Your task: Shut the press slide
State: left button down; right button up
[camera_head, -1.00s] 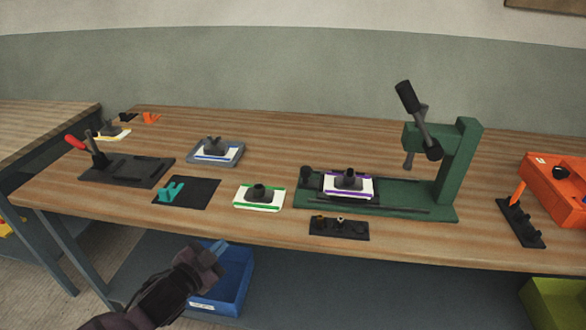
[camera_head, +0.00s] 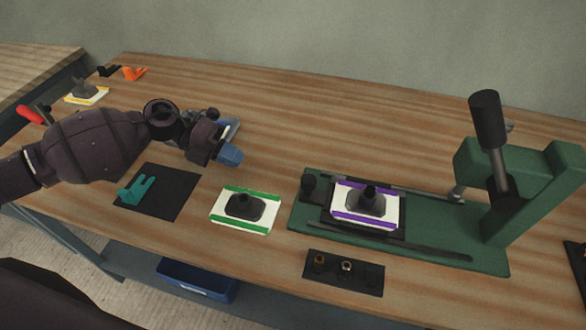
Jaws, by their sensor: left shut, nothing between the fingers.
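The green press (camera_head: 520,195) stands on the right of the bench, with its post and black-handled lever (camera_head: 487,120) at its right end. Its slide (camera_head: 390,232), a dark plate, sits at the left part of the green base, out to the left of the press head. A white plate with purple edges (camera_head: 350,217) and a dark mould piece (camera_head: 368,199) lies on the slide. A small dark knob (camera_head: 309,186) is at the slide's left end. My left gripper (camera_head: 230,155) is shut and empty, above the bench left of the press, apart from it. My right gripper is not in view.
A white plate with green edges (camera_head: 236,224) lies left of the press. A black mat (camera_head: 182,194) holds a teal bracket (camera_head: 138,190). A dark strip with small fittings (camera_head: 343,273) lies in front of the press. A blue bin (camera_head: 200,279) is below the bench.

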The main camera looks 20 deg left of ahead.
pick_arm(q)
jog(key=shift+s+g, duration=0.4)
jog(key=shift+s, duration=0.65)
jog(key=shift+d+f, duration=0.1)
jog(key=shift+d, duration=0.15)
send_near(299, 196)
jog(key=d+f, duration=0.2)
jog(key=f, duration=0.1)
jog(key=shift+d+f, duration=0.2)
jog(key=shift+d, duration=1.85)
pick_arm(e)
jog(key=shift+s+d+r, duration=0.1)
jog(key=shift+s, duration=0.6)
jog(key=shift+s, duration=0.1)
